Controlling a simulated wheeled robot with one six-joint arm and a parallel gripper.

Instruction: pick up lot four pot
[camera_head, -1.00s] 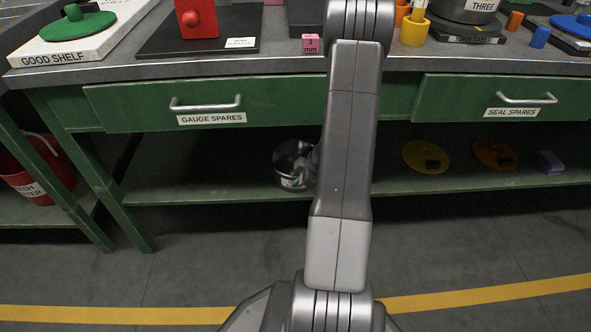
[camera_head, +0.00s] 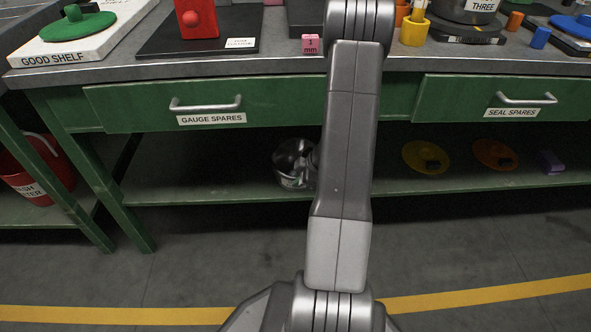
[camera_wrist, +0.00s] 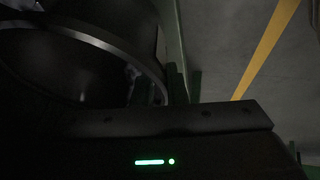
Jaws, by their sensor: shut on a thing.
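A shiny metal pot (camera_head: 290,160) is at the lower shelf under the bench, left of my arm, in the head view. A small white label shows low on its side, too small to read. My arm hides its right part. In the wrist view the pot's wide rim and dark inside (camera_wrist: 85,75) fill the upper left, close to my gripper (camera_wrist: 165,118). My gripper is shut on the pot. The fingertips and their exact contact are too dark to make out, and my arm hides them in the head view. I cannot tell whether the pot touches the shelf.
The lower shelf (camera_head: 220,188) lies under the drawers marked GAUGE SPARES (camera_head: 205,105) and SEAL SPARES (camera_head: 500,100). A yellow disc (camera_head: 424,157), an orange disc (camera_head: 494,154) and a purple block (camera_head: 550,161) are right of my arm. The shelf left of the pot is clear.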

